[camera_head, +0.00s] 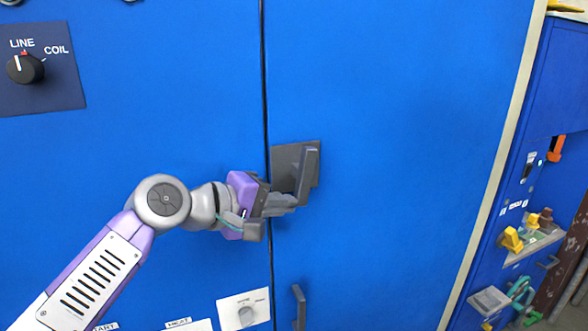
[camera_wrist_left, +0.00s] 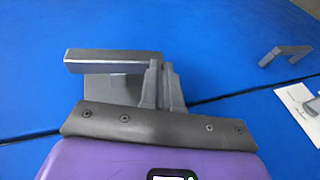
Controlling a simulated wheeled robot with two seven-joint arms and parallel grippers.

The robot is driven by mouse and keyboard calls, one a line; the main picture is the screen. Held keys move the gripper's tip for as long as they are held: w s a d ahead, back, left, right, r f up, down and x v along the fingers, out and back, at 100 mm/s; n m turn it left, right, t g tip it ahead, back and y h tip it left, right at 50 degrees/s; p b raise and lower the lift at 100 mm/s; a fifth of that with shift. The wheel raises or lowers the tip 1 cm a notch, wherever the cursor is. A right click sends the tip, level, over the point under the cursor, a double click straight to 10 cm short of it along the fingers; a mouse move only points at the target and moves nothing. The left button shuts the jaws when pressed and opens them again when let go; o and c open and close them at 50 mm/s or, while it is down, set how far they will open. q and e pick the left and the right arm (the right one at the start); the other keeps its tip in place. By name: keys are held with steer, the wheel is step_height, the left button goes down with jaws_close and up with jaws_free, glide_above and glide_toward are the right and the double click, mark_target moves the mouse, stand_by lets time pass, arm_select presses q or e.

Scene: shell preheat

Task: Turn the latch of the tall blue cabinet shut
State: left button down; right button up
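The tall blue cabinet (camera_head: 400,130) fills most of the head view, with a dark vertical seam between its doors. The grey latch (camera_head: 308,175) sits on a plate just right of the seam, its handle nearly upright and slightly tilted. My left gripper (camera_head: 291,200) is at the handle's lower end, reaching in from the left. In the left wrist view the fingers (camera_wrist_left: 162,75) are close together, with nothing visible between them. The latch handle (camera_wrist_left: 112,60) lies beside them, its end at the fingertips; whether they touch is unclear. My right gripper is not in view.
A second grey handle (camera_head: 299,306) is lower on the right door. A LINE/COIL knob panel (camera_head: 42,95) is at upper left and a white knob plate (camera_head: 243,309) below the gripper. Further blue equipment with yellow parts (camera_head: 511,239) stands at right.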

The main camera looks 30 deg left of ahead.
arm_select(q)
steer(key=shift+w+d+f, duration=0.2)
steer(key=shift+w+f, duration=0.1)
steer(key=shift+f, duration=0.1)
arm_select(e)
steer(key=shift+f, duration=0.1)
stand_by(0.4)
arm_select(q)
steer(key=s+a, duration=0.2)
steer(key=s, duration=0.4)
steer(key=s+a+p, duration=0.1)
steer(key=s+a, duration=0.2)
steer(key=s, duration=0.3)
steer(key=shift+s+a, duration=0.35)
steer(key=shift+s, duration=0.05)
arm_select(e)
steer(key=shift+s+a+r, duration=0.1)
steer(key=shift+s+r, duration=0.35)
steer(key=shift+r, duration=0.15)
